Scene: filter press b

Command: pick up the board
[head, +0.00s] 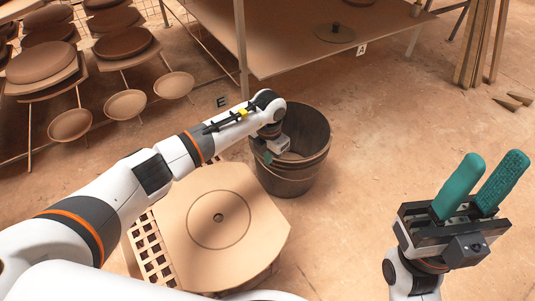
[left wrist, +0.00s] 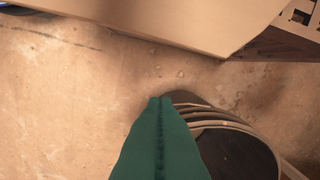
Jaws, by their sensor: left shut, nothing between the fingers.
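A tan flat board (head: 205,265) with cut corners, a ring line and a small centre hole lies level at the bottom centre of the head view. A tan flat panel that looks like its edge crosses the top of the left wrist view (left wrist: 170,18). My left gripper (head: 267,158) is shut and empty, beyond the board and apart from it, by the left side of the dark bucket. Its green fingers (left wrist: 160,100) are together in the left wrist view. My right gripper (head: 496,157) is open and empty at the right, fingers pointing up.
The dark bucket (head: 285,184) stands behind the board; it also shows in the left wrist view (left wrist: 235,150). A slatted crate (head: 148,250) is at the board's left. A table (head: 300,50) marked A stands behind. Racks with round pieces (head: 40,63) fill the upper left.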

